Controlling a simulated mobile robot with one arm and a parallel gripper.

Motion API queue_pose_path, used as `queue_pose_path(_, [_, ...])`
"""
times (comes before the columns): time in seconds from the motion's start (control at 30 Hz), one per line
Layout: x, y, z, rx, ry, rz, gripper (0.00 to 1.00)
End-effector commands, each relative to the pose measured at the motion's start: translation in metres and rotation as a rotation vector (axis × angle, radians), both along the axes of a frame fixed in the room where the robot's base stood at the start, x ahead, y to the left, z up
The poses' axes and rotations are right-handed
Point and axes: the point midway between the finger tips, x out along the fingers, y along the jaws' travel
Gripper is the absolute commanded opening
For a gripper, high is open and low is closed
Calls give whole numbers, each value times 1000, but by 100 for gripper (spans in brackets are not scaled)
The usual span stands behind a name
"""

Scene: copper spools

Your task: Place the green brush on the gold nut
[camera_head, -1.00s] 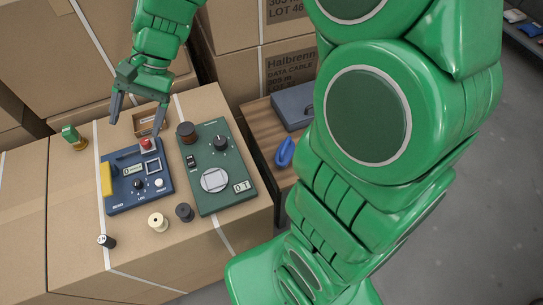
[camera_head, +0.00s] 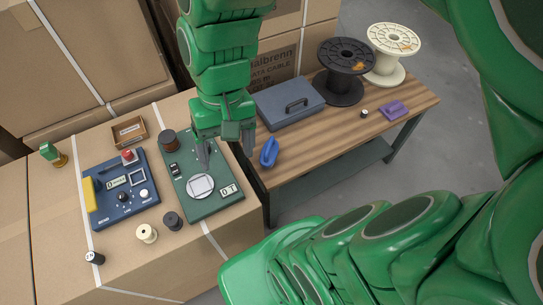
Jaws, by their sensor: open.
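A small green piece (camera_head: 49,151), which looks like the green brush, is at the back left of the cardboard box top. A gold piece (camera_head: 61,160), which looks like the gold nut, is directly at its lower right. The two appear to touch, with the green piece over the gold one, but they are too small to tell exactly how they meet. My gripper (camera_head: 228,154) is open and empty, pointing down above the right edge of the green device, well to the right of both pieces.
The box top holds a blue device (camera_head: 120,205), a green device (camera_head: 214,208), an open small box (camera_head: 128,131) and several small spools. A wooden bench (camera_head: 325,139) at right carries a grey case (camera_head: 290,103), a blue item (camera_head: 269,152), large spools and a purple block (camera_head: 394,111).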

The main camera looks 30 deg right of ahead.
Motion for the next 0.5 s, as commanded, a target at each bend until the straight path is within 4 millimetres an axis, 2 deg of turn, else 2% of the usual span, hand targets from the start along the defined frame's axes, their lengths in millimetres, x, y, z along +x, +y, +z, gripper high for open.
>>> queue_pose_path(0.1, [-18,-21,-1,-50,-16,21,76])
queue_pose_path(0.3, [-45,-50,-3,-120,-25,50,76])
queue_pose_path(0.5, [-57,-61,-4,-149,-28,63,76])
